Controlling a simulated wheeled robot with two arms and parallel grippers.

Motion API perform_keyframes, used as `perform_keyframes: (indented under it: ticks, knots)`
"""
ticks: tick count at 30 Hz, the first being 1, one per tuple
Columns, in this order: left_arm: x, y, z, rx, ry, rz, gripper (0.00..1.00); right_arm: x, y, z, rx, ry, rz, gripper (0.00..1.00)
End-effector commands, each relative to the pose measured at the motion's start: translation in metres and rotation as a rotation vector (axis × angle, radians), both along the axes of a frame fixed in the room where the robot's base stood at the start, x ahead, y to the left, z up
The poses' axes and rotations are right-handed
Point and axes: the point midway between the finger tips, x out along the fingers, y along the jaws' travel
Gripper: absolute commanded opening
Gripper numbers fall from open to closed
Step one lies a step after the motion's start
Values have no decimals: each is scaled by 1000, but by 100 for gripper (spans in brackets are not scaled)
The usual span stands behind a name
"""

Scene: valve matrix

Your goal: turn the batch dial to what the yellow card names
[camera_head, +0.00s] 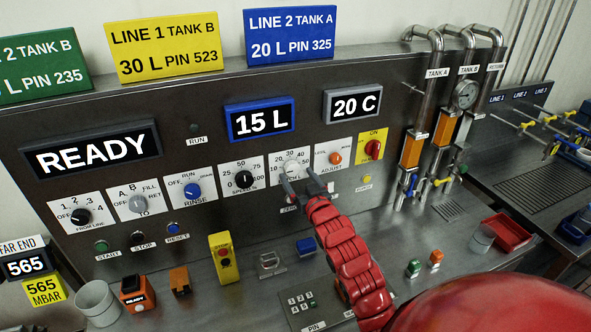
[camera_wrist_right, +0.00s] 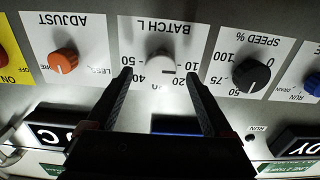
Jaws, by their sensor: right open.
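The yellow card (camera_head: 165,46) at the top of the panel reads LINE 1 TANK B, 30 L, PIN 523. The batch dial (camera_head: 292,168) is a pale round knob on a white plate with a scale from 10 to 50. It also shows upside down in the wrist view (camera_wrist_right: 162,64); I cannot tell its exact setting. My right gripper (camera_head: 300,180) is open in front of the dial plate. In the wrist view its fingertips (camera_wrist_right: 159,78) lie apart, one toward each side of the knob, with nothing held. My left gripper is not in view.
The blue display (camera_head: 261,120) above reads 15 L. The speed dial (camera_head: 243,179) and the orange adjust knob (camera_head: 335,158) flank the batch dial closely. A keypad (camera_head: 308,304) and a yellow stop box (camera_head: 223,257) are on the bench below.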

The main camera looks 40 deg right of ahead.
Motion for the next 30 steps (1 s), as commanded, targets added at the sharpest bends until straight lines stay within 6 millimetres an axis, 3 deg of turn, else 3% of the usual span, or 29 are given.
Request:
perform_keyframes:
  ticks: [6,17,20,30]
  knots:
    - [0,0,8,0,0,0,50,19,-4,1,1,-1,0,86]
    - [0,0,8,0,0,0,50,22,-5,0,0,-2,1,86]
    - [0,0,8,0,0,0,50,22,-5,0,0,-2,0,72]
    - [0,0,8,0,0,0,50,22,-5,0,0,-2,0,10]
